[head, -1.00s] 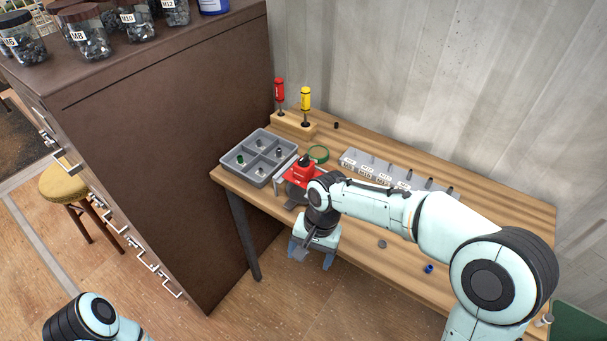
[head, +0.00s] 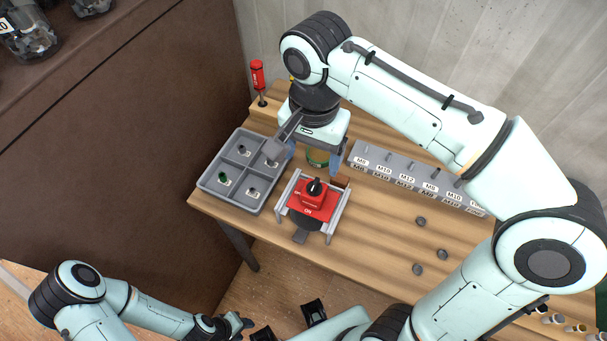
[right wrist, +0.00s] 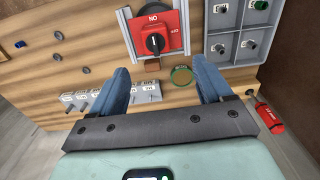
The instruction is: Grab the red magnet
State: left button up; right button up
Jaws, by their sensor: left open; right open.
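The red magnet (head: 313,198) is a red block with a black knob and "ON" lettering, on a dark base between two grey rails on the wooden table. It also shows at the top of the right wrist view (right wrist: 155,35). My right gripper (head: 313,155) is open and empty, behind the magnet in the head view, pointing down. In the right wrist view its blue fingers (right wrist: 162,70) are apart, with a green ring (right wrist: 182,75) showing between them and the magnet beyond. My left gripper (head: 238,322) is low at the bottom edge, away from the magnet, partly seen.
A grey divided tray (head: 213,188) stands left of the magnet. A red screwdriver (head: 257,75) stands at the back left. Several dark discs (head: 420,222) lie at right; the table between is clear.

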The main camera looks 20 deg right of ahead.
aim_at(314, 184)
jog(key=f, duration=0.2)
jog(key=f+b, duration=0.1)
jog(key=f, duration=0.1)
jog(key=s+f, duration=0.1)
jog(key=f, duration=0.2)
jog(key=shift+d+f, duration=0.1)
jog(key=f, duration=0.2)
jog(key=f+b, duration=0.1)
jog(key=f, duration=0.2)
jog(key=shift+w+d+f, duration=0.2)
jog(key=shift+f, duration=0.15)
jog(key=c, duration=1.3)
grip_shut()
pick_arm(q)
jog(key=s+f, duration=0.2)
jog(key=shift+f, duration=0.35)
pick_arm(e)
jog(key=shift+r, duration=0.2)
